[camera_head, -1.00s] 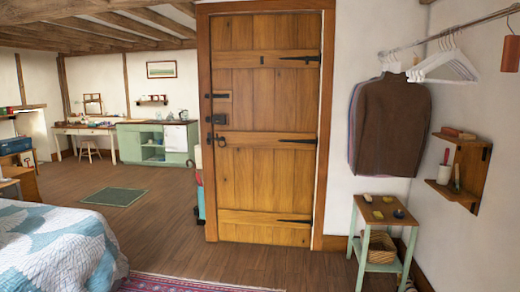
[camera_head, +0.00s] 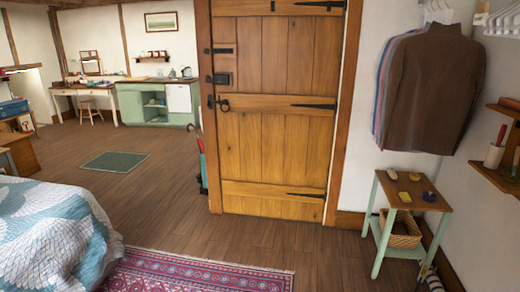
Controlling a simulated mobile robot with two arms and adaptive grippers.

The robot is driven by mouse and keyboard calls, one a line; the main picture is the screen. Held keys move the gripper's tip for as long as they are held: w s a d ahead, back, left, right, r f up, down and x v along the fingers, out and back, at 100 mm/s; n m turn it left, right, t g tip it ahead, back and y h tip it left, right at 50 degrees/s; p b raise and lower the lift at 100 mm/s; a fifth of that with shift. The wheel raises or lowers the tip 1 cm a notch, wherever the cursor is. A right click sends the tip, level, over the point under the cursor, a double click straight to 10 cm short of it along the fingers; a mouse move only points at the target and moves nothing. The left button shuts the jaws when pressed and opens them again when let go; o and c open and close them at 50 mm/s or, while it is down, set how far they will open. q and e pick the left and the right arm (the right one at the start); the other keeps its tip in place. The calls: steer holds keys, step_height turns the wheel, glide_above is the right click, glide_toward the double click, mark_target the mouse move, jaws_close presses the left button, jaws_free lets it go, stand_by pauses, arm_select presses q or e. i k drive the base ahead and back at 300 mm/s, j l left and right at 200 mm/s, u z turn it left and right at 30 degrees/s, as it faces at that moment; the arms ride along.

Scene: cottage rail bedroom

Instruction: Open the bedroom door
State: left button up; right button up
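The wooden bedroom door (camera_head: 275,130) stands closed in its frame in the middle of the head view. It has dark iron strap hinges on its right side. A black ring handle (camera_head: 223,103) sits on its left side, below a dark lock box (camera_head: 221,79) and a bolt (camera_head: 218,50). The top of the door is cut off by the picture's edge. Neither of my grippers is in view.
A patterned red rug (camera_head: 195,275) lies in front, and a quilted bed (camera_head: 55,235) is at the left. A small side table (camera_head: 411,190) and hanging clothes (camera_head: 430,85) stand right of the door. Wooden floor before the door is clear.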

mark_target(280, 77)
steer(key=i, duration=2.35)
